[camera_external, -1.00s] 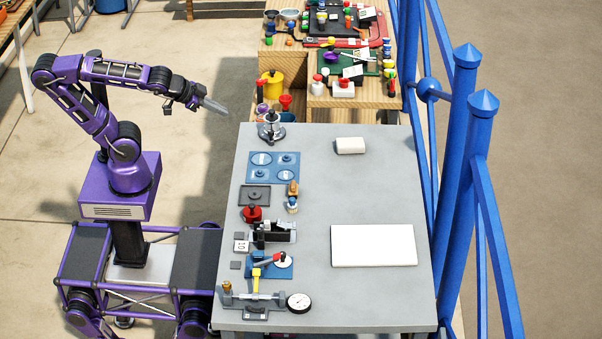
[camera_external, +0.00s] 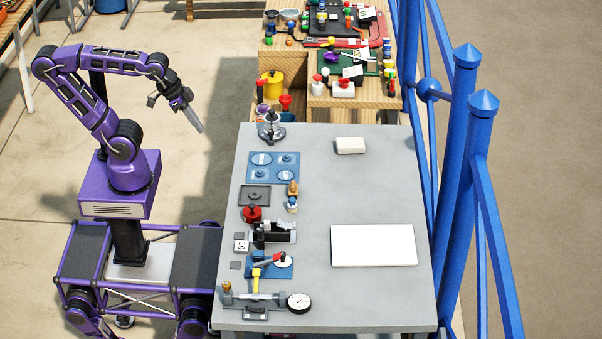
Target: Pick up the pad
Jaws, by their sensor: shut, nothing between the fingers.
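Which thing is the pad is not certain. A small white block with rounded edges (camera_external: 350,146) lies near the far end of the grey table. A large flat white slab (camera_external: 373,246) lies on the right half, nearer the front. My gripper (camera_external: 198,128) is shut and empty. It points down and to the right, left of the table's far left corner, apart from the table and everything on it.
The grey table (camera_external: 330,295) has small fixtures along its left edge: a blue plate (camera_external: 273,178), a dark plate (camera_external: 262,196), a red knob (camera_external: 252,213) and a dial gauge (camera_external: 299,302). Its middle is clear. Blue railings (camera_external: 466,120) run along the right. A cluttered wooden bench (camera_external: 380,102) stands behind.

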